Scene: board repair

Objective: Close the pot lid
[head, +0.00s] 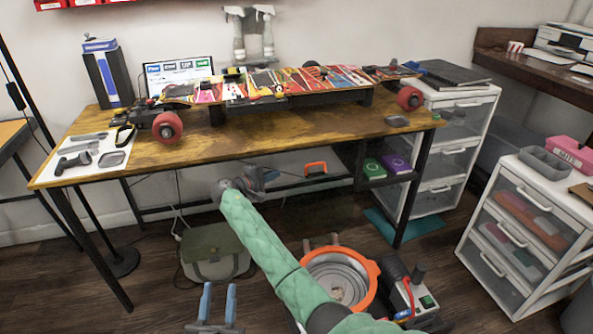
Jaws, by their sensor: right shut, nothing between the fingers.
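A round pot (372,281) with an orange rim stands on the floor at the bottom centre, partly hidden by my green-sleeved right arm. Its open top shows grey rings inside and a small pale patch. I cannot make out a separate lid. Grey bracket-like parts (321,241) show at its far edge. My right gripper (268,176) is shut and empty, up and left of the pot, under the table's front edge. My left gripper (218,298) shows two blue fingers spread apart at the bottom, left of the pot; it is open and empty.
A wooden table (250,150) bears a colourful skateboard (280,85). A green bag (215,252) lies on the floor below. A pump-like device (412,292) with a red hose stands right of the pot. White drawer units (520,245) stand at right.

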